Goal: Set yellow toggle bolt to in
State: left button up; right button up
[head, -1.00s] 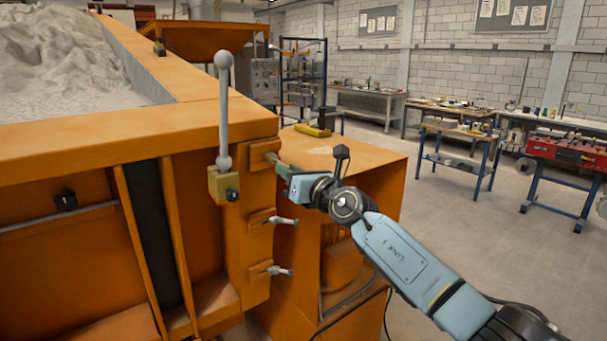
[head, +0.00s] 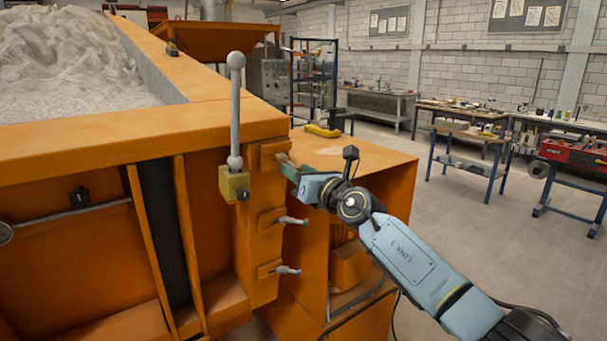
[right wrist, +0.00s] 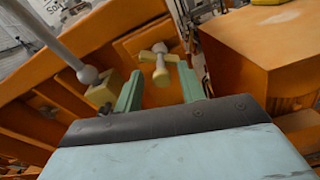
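The yellow toggle bolt (right wrist: 161,64) shows in the right wrist view as a pale yellow T-shaped handle on an orange plate. In the head view it is the top bolt on the orange corner post, mostly hidden behind my right gripper (head: 288,168). In the right wrist view the two green fingers of my right gripper (right wrist: 158,70) are spread apart, one on each side of the bolt. I see a gap between each finger and the handle; how deep the bolt sits between them is hard to tell. My left gripper is not in view.
A grey ball-topped lever (head: 235,110) on a yellow block (head: 234,184) stands close left of the gripper. Two grey-handled bolts (head: 291,220) (head: 286,270) sit below. An orange cabinet (head: 375,170) is to the right. The sandbed (head: 60,60) is at upper left.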

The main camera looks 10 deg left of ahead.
jog(key=shift+s+d+p, duration=0.1)
jog(key=shift+d+p, duration=0.1)
jog(key=shift+p, duration=0.25)
jog(key=p+v, duration=0.2)
jog(key=p, duration=0.1)
jog(key=shift+r, duration=0.15)
jog(key=p+v, duration=0.1)
jog(key=v, duration=1)
jog(key=shift+a, duration=0.1)
